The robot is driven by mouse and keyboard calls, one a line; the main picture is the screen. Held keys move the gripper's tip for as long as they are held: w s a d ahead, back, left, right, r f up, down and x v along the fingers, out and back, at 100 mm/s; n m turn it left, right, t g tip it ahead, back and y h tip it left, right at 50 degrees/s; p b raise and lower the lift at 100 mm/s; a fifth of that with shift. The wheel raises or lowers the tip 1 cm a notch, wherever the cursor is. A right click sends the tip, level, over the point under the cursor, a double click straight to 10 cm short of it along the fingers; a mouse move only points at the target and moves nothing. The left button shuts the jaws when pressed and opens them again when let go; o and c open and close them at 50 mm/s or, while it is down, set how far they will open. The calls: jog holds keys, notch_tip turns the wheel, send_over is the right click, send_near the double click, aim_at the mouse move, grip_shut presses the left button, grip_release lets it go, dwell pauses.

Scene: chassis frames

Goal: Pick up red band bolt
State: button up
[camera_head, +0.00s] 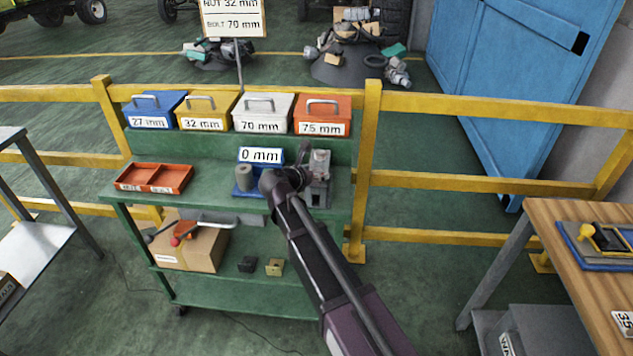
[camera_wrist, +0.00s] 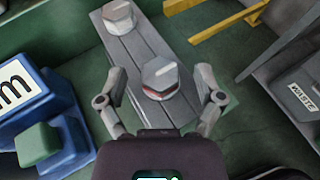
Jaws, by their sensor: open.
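The red band bolt (camera_wrist: 160,78) has a pale hexagonal head with a red stripe under it. It stands upright in a grey slotted block (camera_wrist: 150,48), which also shows at the right end of the green cart in the head view (camera_head: 317,190). A second pale bolt (camera_wrist: 118,17) stands farther along the block, with no red band visible. My gripper (camera_wrist: 162,84) is open, one finger on each side of the red band bolt, with gaps visible. In the head view my gripper (camera_head: 300,170) is beside the block, partly hidden by my arm.
A blue stand with a "0 mm" display (camera_head: 260,156) is left of the block. A red divided tray (camera_head: 154,178) lies on the cart's left (camera_head: 215,200). Labelled boxes (camera_head: 263,112) line the back shelf. A yellow rail (camera_head: 480,185) runs behind.

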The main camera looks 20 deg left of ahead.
jog(key=shift+w+d+f, duration=0.15)
jog(key=shift+w+f, duration=0.05)
jog(key=shift+w, duration=0.25)
grip_shut()
dwell(0.3)
